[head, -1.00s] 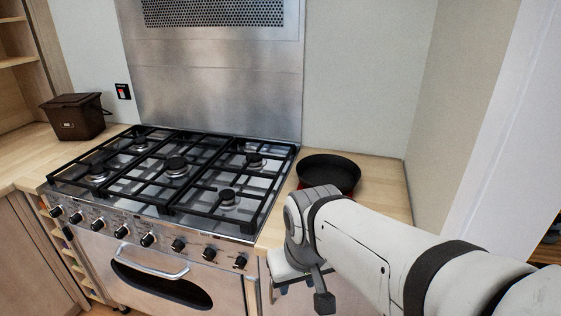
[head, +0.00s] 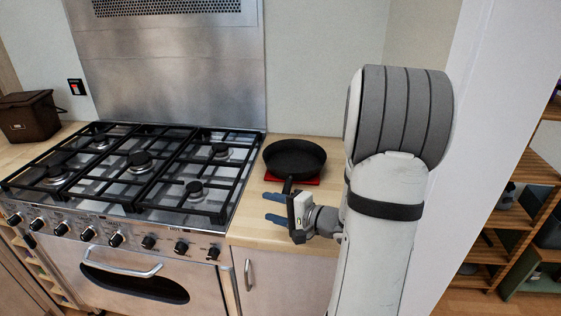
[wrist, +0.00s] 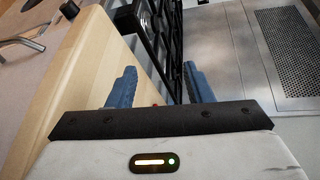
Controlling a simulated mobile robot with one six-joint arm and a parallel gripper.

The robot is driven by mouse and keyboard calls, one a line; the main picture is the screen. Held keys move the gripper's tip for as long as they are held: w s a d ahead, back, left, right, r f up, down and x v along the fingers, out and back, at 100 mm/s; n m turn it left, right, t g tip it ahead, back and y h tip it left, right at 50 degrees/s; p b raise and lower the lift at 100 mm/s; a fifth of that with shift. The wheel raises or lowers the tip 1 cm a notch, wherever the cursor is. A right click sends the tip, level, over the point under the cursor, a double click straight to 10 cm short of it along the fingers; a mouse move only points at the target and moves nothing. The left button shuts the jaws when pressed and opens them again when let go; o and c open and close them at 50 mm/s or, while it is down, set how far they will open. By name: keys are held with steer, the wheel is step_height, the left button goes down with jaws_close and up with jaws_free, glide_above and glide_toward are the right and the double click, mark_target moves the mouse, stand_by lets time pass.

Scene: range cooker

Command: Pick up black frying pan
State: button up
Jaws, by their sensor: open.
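The black frying pan (head: 295,158) sits on a red mat (head: 300,181) on the wooden counter, right of the cooker. Its handle is hard to tell apart from my gripper's dark parts in the head view. My gripper (head: 268,207) is in front of the pan, nearer the counter's front edge. Its blue fingers are apart with nothing between them, pointing left toward the cooker. In the wrist view my gripper (wrist: 160,88) shows both blue fingers spread, with the counter and hob beyond. The pan itself cannot be made out there.
The range cooker (head: 150,165) with black grates lies left of my gripper. A brown bin (head: 28,117) stands at the far left. The wooden counter (head: 262,232) is bare in front of the pan. A wall bounds the right, with open shelves (head: 500,235) beyond.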

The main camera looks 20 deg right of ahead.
mark_target(286, 186)
steer(key=d+m+t+h, duration=0.1)
steer(key=d, duration=0.2)
steer(key=d+f+m+t+h, duration=0.1)
steer(key=d+h, duration=0.1)
steer(key=d, duration=0.1)
steer(key=w+d+f+m+h, duration=0.1)
steer(key=d+h, duration=0.1)
steer(key=d, duration=0.1)
steer(key=shift+w+f+m+t, duration=0.1)
steer(key=shift+m+t, duration=0.3)
steer(key=shift+w+d, duration=0.1)
steer(key=shift+w, duration=0.2)
steer(key=p+x, duration=0.2)
steer(key=x, duration=0.5)
steer(key=shift+p, duration=0.35)
jaws_close()
